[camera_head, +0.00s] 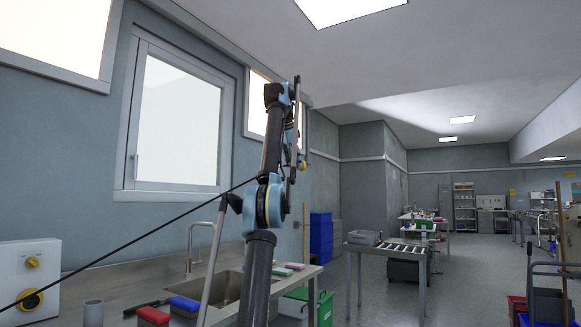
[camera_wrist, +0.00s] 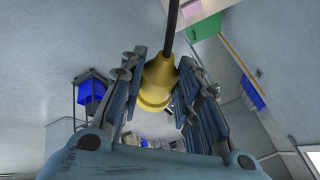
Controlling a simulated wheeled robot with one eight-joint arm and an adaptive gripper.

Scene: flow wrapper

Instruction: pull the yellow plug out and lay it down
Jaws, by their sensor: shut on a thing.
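The yellow plug (camera_wrist: 157,84) sits between the two fingers of my gripper (camera_wrist: 161,98) in the wrist view, with a black cable (camera_wrist: 172,28) running from its narrow end. My gripper is shut on it. In the head view, a small yellow spot by my gripper (camera_head: 291,162) looks like the plug (camera_head: 303,165), held in the air well above the counter. The cable (camera_head: 150,232) stretches from the lower left edge up to my arm. No socket shows at the plug's wide end.
A steel counter (camera_head: 120,284) with a sink (camera_head: 222,287) and a tap (camera_head: 190,240) is below. A white box (camera_head: 52,275) with yellow and black fittings stands at left. A grey table (camera_head: 388,252) and open floor lie to the right.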

